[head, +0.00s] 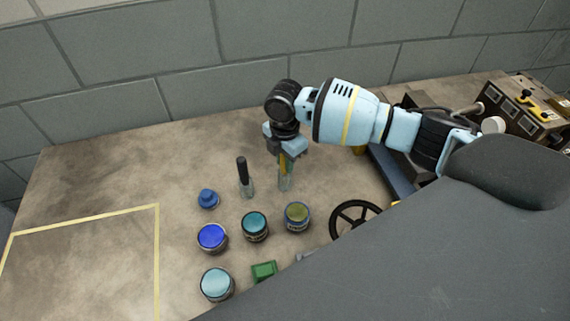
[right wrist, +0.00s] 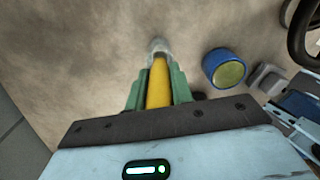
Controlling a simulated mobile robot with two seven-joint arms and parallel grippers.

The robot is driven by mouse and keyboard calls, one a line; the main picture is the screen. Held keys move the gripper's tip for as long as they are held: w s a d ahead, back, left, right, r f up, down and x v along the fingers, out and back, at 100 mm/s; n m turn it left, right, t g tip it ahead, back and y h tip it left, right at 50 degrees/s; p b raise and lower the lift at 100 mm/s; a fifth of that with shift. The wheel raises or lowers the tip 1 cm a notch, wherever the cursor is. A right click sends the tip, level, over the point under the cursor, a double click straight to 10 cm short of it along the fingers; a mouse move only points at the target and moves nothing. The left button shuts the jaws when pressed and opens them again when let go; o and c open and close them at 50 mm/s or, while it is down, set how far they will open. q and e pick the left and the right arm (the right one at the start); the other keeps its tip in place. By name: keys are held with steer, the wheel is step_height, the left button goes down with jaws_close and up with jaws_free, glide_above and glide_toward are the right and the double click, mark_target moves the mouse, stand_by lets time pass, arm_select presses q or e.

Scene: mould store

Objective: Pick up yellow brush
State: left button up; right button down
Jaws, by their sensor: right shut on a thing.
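The yellow brush (right wrist: 158,84) stands upright between the green fingers of my right gripper (right wrist: 158,80), which is shut on its handle. Its pale tip shows past the fingers. In the head view the right gripper (head: 284,160) points down at the middle of the table, and a strip of the yellow handle shows between the fingers. I cannot tell whether the brush tip touches the table. My left gripper is not in view.
A black-handled brush (head: 243,172) stands left of the gripper. Nearby are a small blue object (head: 208,199), an olive-topped jar (head: 297,215), a teal jar (head: 255,226), a blue jar (head: 212,238) and a black handwheel (head: 355,219). The yellow-taped area (head: 157,250) at left is empty.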

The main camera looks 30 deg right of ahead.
step_height(320, 180, up, 9)
steer(key=shift+f+p, duration=0.15)
steer(key=shift+p, duration=0.15)
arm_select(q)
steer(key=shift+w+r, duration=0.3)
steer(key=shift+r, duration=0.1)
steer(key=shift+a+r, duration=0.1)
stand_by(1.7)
